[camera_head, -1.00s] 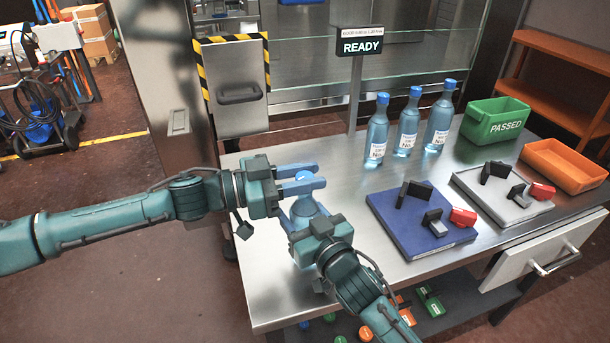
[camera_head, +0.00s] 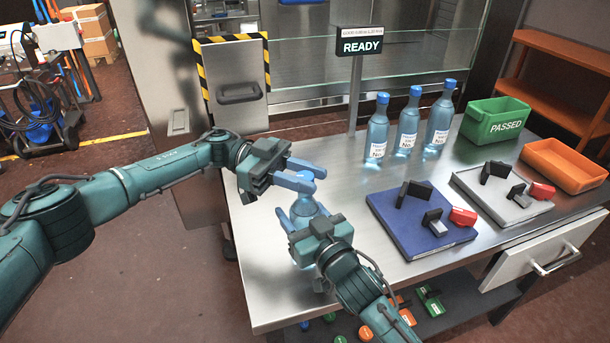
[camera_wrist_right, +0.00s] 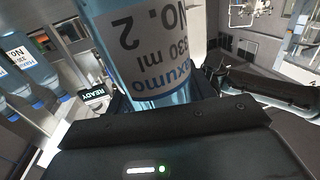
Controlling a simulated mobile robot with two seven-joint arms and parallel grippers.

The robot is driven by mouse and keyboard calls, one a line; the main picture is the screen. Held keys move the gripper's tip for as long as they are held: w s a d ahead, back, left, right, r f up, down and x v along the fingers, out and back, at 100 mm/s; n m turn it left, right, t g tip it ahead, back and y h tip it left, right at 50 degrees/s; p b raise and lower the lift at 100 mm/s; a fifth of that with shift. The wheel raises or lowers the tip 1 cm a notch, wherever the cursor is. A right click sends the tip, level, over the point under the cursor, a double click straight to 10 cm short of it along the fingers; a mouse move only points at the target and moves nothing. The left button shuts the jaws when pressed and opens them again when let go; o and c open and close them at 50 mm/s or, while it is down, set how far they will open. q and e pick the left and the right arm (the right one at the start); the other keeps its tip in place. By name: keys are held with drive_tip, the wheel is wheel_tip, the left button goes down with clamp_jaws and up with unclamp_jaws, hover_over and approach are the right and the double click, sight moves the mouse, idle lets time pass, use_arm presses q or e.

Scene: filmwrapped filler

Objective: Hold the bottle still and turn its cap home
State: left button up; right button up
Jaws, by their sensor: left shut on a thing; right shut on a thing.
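A clear blue bottle (camera_head: 304,207) stands upright near the table's left front edge. My right gripper (camera_head: 306,218) is shut around its body. In the right wrist view the bottle (camera_wrist_right: 150,45) fills the top middle, its label reading "330 ml" and "No. 2" upside down. My left gripper (camera_head: 308,175) is above the bottle, its blue fingers shut on the blue cap (camera_head: 305,175). The cap is mostly hidden between the fingers, and I cannot tell how far down on the neck it sits.
Several things share the table (camera_head: 345,240). Three capped bottles (camera_head: 407,128) stand at the back beside a READY sign (camera_head: 362,47). A blue board (camera_head: 400,229) and a grey board (camera_head: 480,200) carry black blocks. A green PASSED bin (camera_head: 495,121) and an orange tray (camera_head: 562,165) are at right.

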sight(297, 174)
use_arm(q)
drive_tip(key=shift+g, duration=0.3)
drive_tip(key=o, duration=1)
drive_tip(key=shift+c, duration=0.2)
drive_tip(key=shift+v, duration=3.75)
drive_tip(key=shift+r, duration=0.1)
use_arm(e)
drive_tip(key=o, duration=1.2)
